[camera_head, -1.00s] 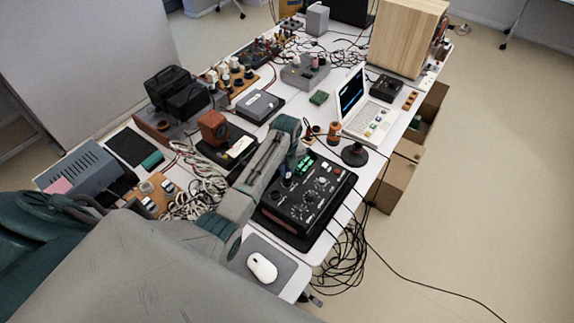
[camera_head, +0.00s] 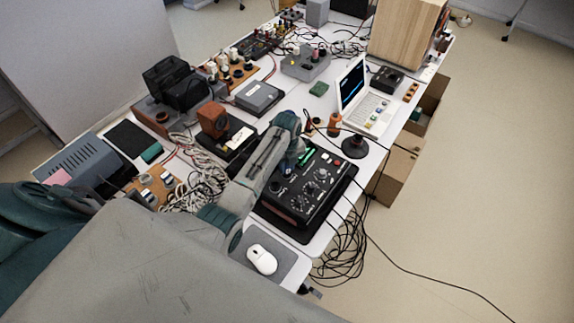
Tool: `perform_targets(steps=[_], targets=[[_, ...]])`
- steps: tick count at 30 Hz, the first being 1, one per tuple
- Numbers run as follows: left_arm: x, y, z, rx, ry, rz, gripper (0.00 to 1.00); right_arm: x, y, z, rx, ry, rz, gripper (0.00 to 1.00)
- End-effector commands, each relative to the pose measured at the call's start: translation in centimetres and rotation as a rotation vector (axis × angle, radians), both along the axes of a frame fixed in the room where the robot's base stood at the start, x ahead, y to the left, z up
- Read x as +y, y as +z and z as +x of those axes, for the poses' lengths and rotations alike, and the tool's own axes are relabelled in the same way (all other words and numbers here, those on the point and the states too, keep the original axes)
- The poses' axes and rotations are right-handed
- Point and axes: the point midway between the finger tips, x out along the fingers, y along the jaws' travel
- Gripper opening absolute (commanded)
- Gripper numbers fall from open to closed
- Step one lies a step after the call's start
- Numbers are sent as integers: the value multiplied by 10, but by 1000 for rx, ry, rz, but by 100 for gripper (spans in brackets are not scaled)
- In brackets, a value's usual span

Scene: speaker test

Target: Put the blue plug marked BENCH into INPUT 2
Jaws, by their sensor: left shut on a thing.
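My left gripper (camera_head: 293,160) is over the far left part of a black control box (camera_head: 310,190) with knobs and a green display. It is shut on a small blue piece, which I take to be the blue plug (camera_head: 296,149). My own forearm and wrist hide most of it. The BENCH marking and the INPUT 2 label are too small to read. I cannot tell whether the plug touches the box. My right gripper is not in view.
A white laptop (camera_head: 369,108), a round black stand (camera_head: 355,147) and an orange-brown spool (camera_head: 334,124) stand beyond the box. A white mouse (camera_head: 262,260) lies on a grey pad in front. Loose black cables (camera_head: 343,250) hang off the table's right edge.

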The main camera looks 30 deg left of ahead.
Motion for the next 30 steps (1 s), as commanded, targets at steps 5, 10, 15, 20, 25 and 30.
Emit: perform_targets(steps=[5,10,15,20,25,30], targets=[[0,0,0,0,0,0,0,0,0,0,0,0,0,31],[0,-2,0,0,0,0,0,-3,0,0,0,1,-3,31],[0,-4,0,0,0,0,0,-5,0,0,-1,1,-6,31],[0,-4,0,-1,0,-1,0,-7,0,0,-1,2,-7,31],[0,-4,0,0,0,0,35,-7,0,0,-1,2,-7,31],[0,-4,0,0,0,0,46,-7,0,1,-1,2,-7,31]])
